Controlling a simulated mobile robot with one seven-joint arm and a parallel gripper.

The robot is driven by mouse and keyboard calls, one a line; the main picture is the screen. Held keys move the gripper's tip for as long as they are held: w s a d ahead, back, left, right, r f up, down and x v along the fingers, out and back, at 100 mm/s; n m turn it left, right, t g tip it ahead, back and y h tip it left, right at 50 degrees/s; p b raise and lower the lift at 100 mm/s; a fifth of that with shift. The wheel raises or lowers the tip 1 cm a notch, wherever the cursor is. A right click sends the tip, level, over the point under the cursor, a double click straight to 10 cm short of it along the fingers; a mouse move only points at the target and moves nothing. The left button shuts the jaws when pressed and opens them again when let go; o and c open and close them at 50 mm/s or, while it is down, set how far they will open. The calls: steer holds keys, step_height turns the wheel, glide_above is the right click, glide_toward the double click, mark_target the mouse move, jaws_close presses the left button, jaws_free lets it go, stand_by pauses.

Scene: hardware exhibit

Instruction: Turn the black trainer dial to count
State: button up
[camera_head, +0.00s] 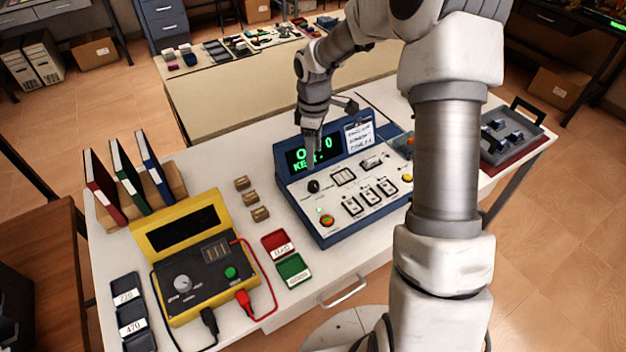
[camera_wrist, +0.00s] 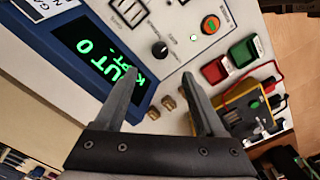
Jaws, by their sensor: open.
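The blue trainer console (camera_head: 335,238) sits on the white table with its pale panel facing up. Its black dial (camera_head: 314,186) is at the panel's left, below the green-lit display (camera_head: 299,160). In the wrist view the black dial (camera_wrist: 159,48) lies ahead of the fingertips, roughly between them. The lit display (camera_wrist: 100,60) there reads "OUT 0" with a second line partly hidden. My gripper (camera_wrist: 160,82) is open and empty, apart from the dial. In the head view my gripper (camera_head: 312,158) is in front of the display, just above the dial. The dial's pointer is too small to read.
A yellow meter box (camera_head: 190,255) with red and black leads stands left. Red (camera_head: 278,244) and green (camera_head: 293,271) trays and small brown blocks (camera_head: 260,214) lie between. An orange-red button (camera_head: 326,220), switches and a paper note share the console. A grey tray (camera_head: 512,135) is right.

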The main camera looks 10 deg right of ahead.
mark_target(313, 184)
step_height(313, 184, down, 11)
steer(key=shift+f, duration=0.2)
jaws_close()
stand_by(0.5)
